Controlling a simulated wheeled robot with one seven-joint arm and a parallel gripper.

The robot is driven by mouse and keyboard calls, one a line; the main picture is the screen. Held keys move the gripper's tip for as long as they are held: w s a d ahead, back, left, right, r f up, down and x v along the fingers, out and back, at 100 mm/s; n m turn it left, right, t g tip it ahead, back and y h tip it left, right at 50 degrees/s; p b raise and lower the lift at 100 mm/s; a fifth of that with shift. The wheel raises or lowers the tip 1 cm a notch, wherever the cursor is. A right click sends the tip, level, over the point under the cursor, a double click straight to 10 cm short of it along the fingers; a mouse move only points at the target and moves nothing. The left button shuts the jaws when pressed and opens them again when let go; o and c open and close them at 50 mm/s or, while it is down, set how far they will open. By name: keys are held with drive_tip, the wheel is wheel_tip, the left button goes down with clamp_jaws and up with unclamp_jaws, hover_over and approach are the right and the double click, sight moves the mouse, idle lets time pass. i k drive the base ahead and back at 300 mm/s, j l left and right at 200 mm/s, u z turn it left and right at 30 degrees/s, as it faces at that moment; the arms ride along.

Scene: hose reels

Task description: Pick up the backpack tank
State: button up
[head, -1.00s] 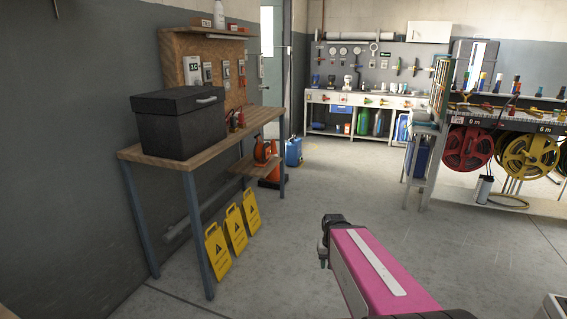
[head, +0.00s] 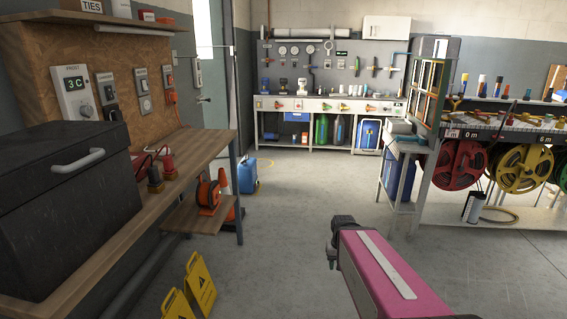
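A blue tank-like container (head: 248,175) stands upright on the floor beyond the end of the left workbench. It is small in view, and I cannot tell for sure that it is the backpack tank. Another blue container with a pale outline (head: 368,136) stands under the far bench. My pink arm reaches in from the bottom edge, with a dark end (head: 340,238) well short of both containers. I cannot make out the fingers there, and nothing is seen held.
The left workbench (head: 185,150) carries a black box (head: 60,205). An orange reel (head: 208,194) sits on its low shelf, and yellow signs (head: 200,284) stand below. A hose reel rack (head: 440,195) stands right. The middle floor (head: 290,215) is clear.

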sight(247, 171)
drive_tip(key=i+j+z, duration=0.1)
drive_tip(key=i+z, duration=0.2)
drive_tip(key=i, duration=1.5)
drive_tip(key=i+u, duration=0.2)
drive_tip(key=i, duration=0.7)
drive_tip(key=i+l+u, duration=0.15)
drive_tip(key=i, duration=0.7)
drive_tip(key=i+u, duration=0.25)
drive_tip(key=i, duration=0.45)
drive_tip(key=i+l+u, duration=0.2)
drive_tip(key=i, duration=0.45)
drive_tip(key=j, duration=0.1)
